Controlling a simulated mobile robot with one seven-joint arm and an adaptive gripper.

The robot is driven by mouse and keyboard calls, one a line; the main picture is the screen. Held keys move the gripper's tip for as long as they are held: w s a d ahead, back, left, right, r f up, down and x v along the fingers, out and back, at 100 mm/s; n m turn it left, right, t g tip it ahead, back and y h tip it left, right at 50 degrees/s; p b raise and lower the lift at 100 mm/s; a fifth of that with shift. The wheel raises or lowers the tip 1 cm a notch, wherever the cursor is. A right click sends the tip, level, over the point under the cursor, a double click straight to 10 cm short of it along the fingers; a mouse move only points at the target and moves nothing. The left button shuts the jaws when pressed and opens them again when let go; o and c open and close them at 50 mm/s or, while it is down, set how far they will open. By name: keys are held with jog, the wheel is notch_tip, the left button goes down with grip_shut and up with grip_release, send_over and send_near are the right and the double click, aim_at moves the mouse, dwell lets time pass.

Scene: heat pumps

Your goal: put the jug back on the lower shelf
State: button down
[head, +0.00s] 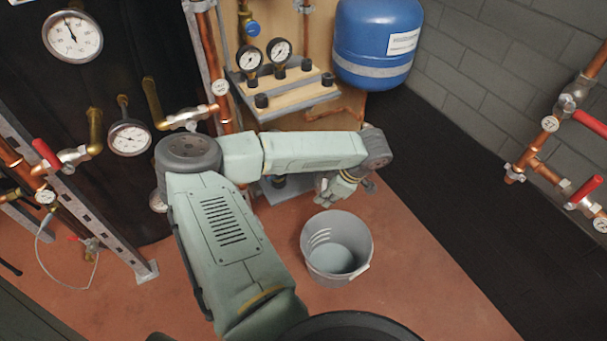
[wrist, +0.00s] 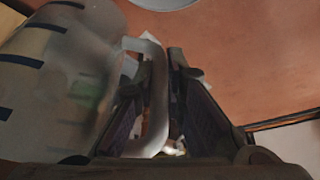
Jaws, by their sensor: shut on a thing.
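The jug (wrist: 60,75) is pale and translucent with dark measuring marks, and fills the left of the wrist view. Its handle (wrist: 157,100) runs between the fingers of my gripper (wrist: 160,65), which is shut on it. In the head view, the forearm hides the jug and most of my gripper. The lower shelf (head: 272,196) is a grey ledge partly hidden beneath the forearm, below the upper shelf (head: 300,97). I cannot tell whether the jug touches the lower shelf.
A grey bucket (head: 315,257) stands on the reddish floor, just in front of the shelves. Gauges and black fittings stand on the upper shelf. A blue tank (head: 375,45) hangs to its right. Copper pipes (head: 535,150) with red-handled valves line the right wall. Floor right of the bucket is clear.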

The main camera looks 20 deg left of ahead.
jog(key=shift+w+a+f+p, duration=0.15)
jog(key=shift+w+a+f, duration=0.65)
jog(key=shift+w+a, duration=0.7)
jog(key=shift+w+a+f+p, duration=0.2)
jog(key=shift+w+a+f, duration=0.7)
jog(key=shift+a, duration=1.15)
jog(key=shift+w+a+f+p, duration=0.15)
jog(key=shift+w+a+f, duration=0.5)
jog(key=shift+w+a, duration=0.95)
jog(key=shift+s+a+f, duration=0.15)
jog(key=shift+s, duration=0.05)
jog(key=c, duration=1.6)
grip_release()
jog(key=shift+c, duration=0.2)
jog(key=v, duration=1.2)
